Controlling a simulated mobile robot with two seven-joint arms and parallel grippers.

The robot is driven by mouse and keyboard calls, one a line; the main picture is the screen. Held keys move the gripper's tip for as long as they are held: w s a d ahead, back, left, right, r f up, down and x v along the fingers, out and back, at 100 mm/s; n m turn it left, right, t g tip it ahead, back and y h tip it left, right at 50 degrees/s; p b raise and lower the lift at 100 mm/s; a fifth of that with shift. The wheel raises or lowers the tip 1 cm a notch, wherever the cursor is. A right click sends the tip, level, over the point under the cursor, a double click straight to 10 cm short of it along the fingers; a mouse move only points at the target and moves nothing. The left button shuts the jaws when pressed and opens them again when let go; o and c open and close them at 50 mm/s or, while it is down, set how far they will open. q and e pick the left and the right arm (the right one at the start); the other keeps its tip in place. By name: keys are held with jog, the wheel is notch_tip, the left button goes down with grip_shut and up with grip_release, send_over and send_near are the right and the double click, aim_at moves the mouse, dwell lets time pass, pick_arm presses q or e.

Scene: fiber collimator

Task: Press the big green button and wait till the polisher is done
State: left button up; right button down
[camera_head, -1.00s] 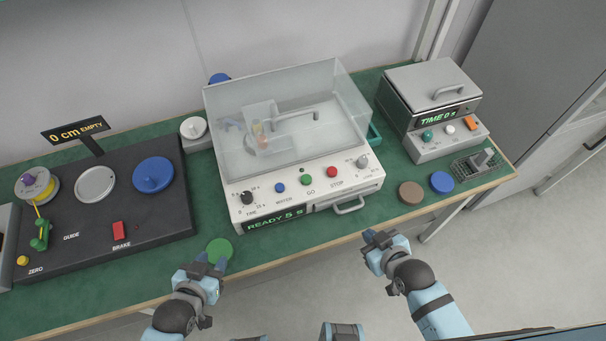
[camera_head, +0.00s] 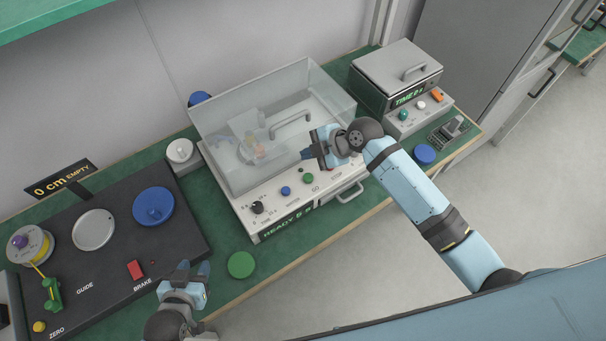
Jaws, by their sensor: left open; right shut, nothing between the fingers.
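The polisher (camera_head: 240,212) is a white box with a clear lid, shut over it, and a front panel. Its green button (camera_head: 308,179), marked GO, sits on the panel between a blue button (camera_head: 285,191) and the STOP end. The display (camera_head: 287,222) reads READY with a number hard to read. My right gripper (camera_head: 306,154) is shut and empty, above the panel just behind the green button, apart from it as far as I can tell. It hides the red STOP button. My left gripper (camera_head: 193,269) is open and empty over the black spool station's front right corner.
A black spool station (camera_head: 110,262) with a red brake switch (camera_head: 136,270) stands at left. A green disc (camera_head: 241,265) lies on the bench front. A second grey machine (camera_head: 397,85) and a blue disc (camera_head: 424,154) are at right.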

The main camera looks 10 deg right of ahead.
jog(key=shift+r, duration=0.15)
pick_arm(q)
jog(key=shift+d+r, duration=0.15)
pick_arm(e)
jog(key=b, duration=0.2)
send_over(309, 178)
notch_tip(309, 178, down, 7)
jog(key=shift+f, duration=0.15)
jog(key=shift+f+b, duration=0.5)
jog(key=shift+f, duration=0.25)
pick_arm(q)
notch_tip(309, 178, down, 2)
jog(key=shift+f+m, duration=0.1)
jog(key=shift+m, duration=0.2)
jog(key=shift+w, duration=0.1)
pick_arm(e)
jog(key=shift+f, duration=0.1)
dwell(0.9)
pick_arm(q)
jog(key=shift+f+b, duration=0.4)
jog(key=shift+b, duration=0.1)
pick_arm(e)
jog(key=shift+f, duration=0.4)
